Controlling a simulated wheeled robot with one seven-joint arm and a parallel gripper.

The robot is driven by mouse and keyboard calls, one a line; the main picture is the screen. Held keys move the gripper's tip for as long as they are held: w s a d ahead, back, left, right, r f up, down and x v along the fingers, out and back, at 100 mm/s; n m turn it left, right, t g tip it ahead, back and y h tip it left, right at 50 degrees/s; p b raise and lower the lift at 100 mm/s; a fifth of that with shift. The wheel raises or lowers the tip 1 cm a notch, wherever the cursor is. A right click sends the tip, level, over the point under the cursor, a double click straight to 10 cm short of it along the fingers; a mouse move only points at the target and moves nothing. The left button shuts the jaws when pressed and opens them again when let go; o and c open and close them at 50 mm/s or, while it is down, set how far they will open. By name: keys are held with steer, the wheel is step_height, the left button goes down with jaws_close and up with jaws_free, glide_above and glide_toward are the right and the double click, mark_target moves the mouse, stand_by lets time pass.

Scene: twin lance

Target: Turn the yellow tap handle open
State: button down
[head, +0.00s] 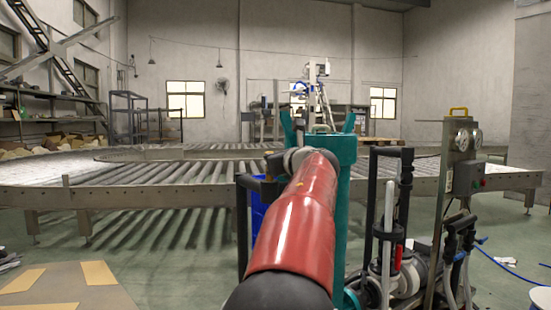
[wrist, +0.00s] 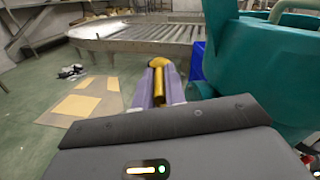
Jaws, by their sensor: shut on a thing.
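The yellow tap handle (wrist: 158,90) shows in the wrist view as a narrow yellow bar with a rounded top. My gripper (wrist: 160,76) has its two pale purple fingers shut on the bar, one on each side. The handle stands just left of a large teal vessel (wrist: 262,62). In the head view my red arm reaches forward in front of the teal vessel (head: 346,150) and hides my gripper and the held handle. The tap body and the handle's turn angle cannot be made out.
A roller conveyor (head: 120,185) runs behind. A brown mat (head: 65,285) lies on the open floor at left.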

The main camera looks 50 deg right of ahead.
steer(key=c, duration=1.5)
jaws_free()
steer(key=shift+o, duration=0.2)
steer(key=v, duration=0.7)
steer(key=shift+s+a, duration=0.15)
steer(key=shift+s, duration=0.15)
